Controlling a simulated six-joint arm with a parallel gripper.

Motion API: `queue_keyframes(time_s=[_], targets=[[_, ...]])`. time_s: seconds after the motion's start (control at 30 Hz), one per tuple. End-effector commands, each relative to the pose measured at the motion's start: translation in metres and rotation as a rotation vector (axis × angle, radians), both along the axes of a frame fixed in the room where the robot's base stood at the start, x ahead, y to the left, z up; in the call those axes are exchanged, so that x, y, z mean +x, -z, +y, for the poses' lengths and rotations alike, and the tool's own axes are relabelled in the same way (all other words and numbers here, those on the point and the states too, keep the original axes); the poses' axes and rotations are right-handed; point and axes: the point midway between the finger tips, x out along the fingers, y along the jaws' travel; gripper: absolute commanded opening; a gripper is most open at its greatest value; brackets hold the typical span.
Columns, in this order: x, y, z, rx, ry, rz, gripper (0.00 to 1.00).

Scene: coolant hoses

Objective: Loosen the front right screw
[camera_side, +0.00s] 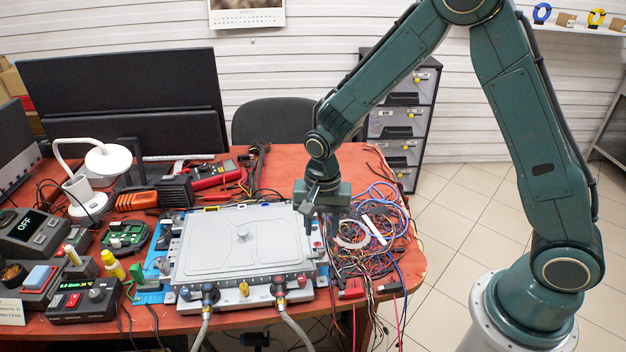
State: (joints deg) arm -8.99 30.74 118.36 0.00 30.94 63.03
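A flat grey unit (215,262) with a raised lid and a round knob in its middle lies on the red table. Two hoses with dark fittings, a left one (208,293) and a right one (280,287), join its front edge. The front right screw is too small to make out. My gripper (308,226) hangs above the unit's right edge, towards its back right corner and away from the front right corner. It points down; its fingers are too small to tell whether they are open or hold anything.
Tangled coloured wires (372,235) cover the table right of the unit. A red multimeter (212,175) lies behind it. A control box with a lit display (85,302), a yellow bottle (112,264) and a green circuit board (126,236) crowd the left.

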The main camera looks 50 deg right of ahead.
Motion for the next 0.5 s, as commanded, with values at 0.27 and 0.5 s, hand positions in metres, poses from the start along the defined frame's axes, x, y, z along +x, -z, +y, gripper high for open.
queue_keyframes(time_s=[0.27,0.5], targets=[[-0.001,0.037,0.000,-0.001,0.000,0.003,0.40],[0.000,0.057,0.000,0.000,0.000,0.000,0.40]])
